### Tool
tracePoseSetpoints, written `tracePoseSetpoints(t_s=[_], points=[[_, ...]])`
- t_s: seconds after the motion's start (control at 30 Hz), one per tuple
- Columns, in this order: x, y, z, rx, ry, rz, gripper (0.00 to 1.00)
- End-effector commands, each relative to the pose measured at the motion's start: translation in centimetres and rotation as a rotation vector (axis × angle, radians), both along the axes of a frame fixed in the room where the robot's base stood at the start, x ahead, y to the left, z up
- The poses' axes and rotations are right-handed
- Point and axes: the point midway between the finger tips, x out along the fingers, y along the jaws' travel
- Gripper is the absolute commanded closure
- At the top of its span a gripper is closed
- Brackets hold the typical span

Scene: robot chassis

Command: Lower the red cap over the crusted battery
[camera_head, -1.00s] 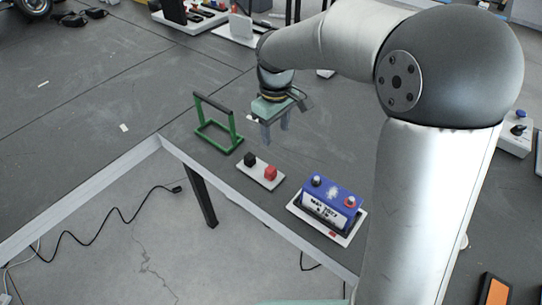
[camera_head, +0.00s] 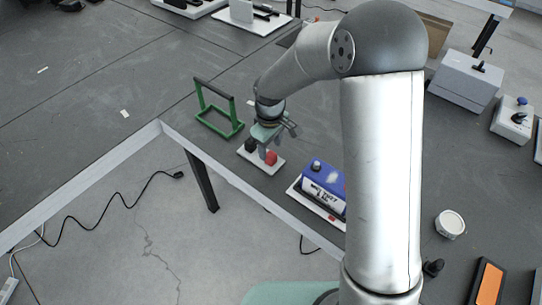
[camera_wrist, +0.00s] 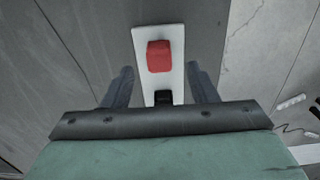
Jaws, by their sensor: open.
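The red cap (camera_head: 272,158) stands on a small white plate (camera_head: 247,156) beside a black cap (camera_head: 250,144). My gripper (camera_head: 267,152) is low over this plate, open and empty. In the wrist view the red cap (camera_wrist: 158,56) lies ahead between the lines of the two spread fingers (camera_wrist: 160,70), with no contact visible. The black cap (camera_wrist: 163,98) is nearer the palm, partly hidden by it. The blue battery (camera_head: 325,178), with a white label and a whitish crusted patch, sits in a white tray (camera_head: 298,196) to the right. My arm hides its right side.
A green frame with a dark bar (camera_head: 218,106) stands left of the plate. The table's pale front edge (camera_head: 215,167) runs close to the plate and tray. A round white tub (camera_head: 450,223) is at the right.

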Motion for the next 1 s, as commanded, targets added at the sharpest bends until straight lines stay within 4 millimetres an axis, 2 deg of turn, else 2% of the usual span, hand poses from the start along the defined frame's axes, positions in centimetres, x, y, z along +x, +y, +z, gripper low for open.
tracePoseSetpoints(t_s=[0.27,0.57,0.73,1.0], points=[[-0.2,-0.2,-3.9,-0.001,0.004,0.0,0.47],[-0.1,-0.2,-4.5,0.0,0.001,-0.001,0.47],[-0.1,-0.2,-4.5,0.0,0.001,-0.001,0.94],[-0.1,-0.2,-4.5,0.0,0.001,-0.001,0.95]])
